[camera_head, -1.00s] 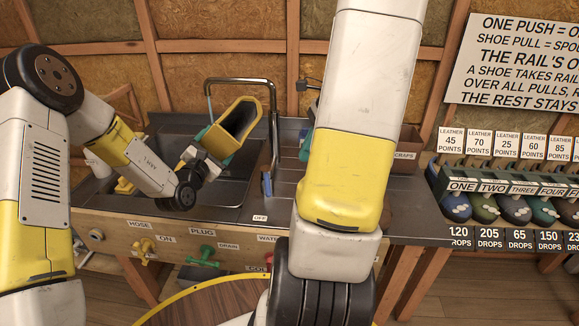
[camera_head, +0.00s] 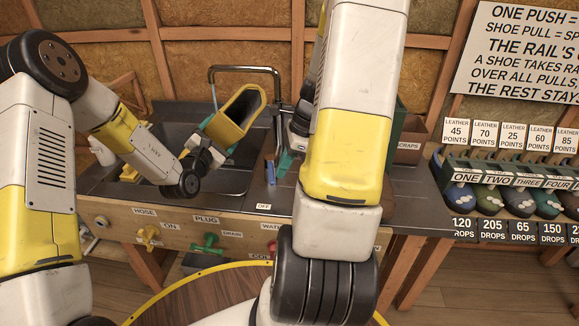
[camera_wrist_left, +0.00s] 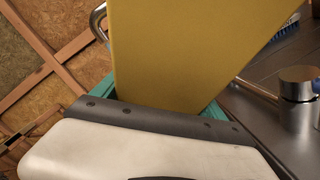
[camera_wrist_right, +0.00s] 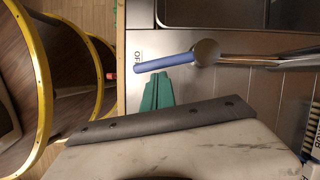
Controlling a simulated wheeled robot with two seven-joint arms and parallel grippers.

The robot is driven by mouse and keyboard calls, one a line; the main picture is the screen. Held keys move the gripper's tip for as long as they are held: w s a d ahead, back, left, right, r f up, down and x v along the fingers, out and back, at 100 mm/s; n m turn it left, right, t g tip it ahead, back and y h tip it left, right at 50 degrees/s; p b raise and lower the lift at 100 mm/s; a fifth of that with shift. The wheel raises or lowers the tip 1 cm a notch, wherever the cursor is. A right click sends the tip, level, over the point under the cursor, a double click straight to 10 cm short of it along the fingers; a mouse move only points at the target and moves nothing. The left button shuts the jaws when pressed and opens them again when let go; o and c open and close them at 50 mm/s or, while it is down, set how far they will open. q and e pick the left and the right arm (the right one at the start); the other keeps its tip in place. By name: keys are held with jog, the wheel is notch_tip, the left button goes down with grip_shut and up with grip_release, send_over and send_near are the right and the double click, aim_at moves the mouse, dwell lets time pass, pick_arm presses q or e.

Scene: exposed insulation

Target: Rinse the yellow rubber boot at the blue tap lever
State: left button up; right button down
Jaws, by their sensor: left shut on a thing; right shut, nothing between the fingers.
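The yellow rubber boot (camera_head: 236,118) is tilted over the sink, its opening toward the upper right, beside the tap spout. My left gripper (camera_head: 210,140) is shut on it; in the left wrist view the boot (camera_wrist_left: 200,50) fills the space between the green fingers. The blue tap lever (camera_head: 270,172) stands at the sink's right, pointing toward the OFF label. My right gripper (camera_head: 286,160) is shut and empty just right of the lever. In the right wrist view its green fingertips (camera_wrist_right: 157,92) are close to the blue lever (camera_wrist_right: 165,65); whether they touch I cannot tell.
The metal tap (camera_head: 245,69) arches over the sink (camera_head: 240,185). Labelled valves, including a green drain handle (camera_head: 207,243), line the counter front. A SCRAPS bin (camera_head: 408,140) stands right, behind my right arm. A round yellow-rimmed table (camera_head: 160,305) is in front.

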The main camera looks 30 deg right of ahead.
jog(key=shift+a, duration=0.1)
jog(key=a+m, duration=0.2)
jog(key=shift+m+t+h, duration=0.3)
jog(key=shift+m+t, duration=0.1)
jog(key=shift+d, duration=0.25)
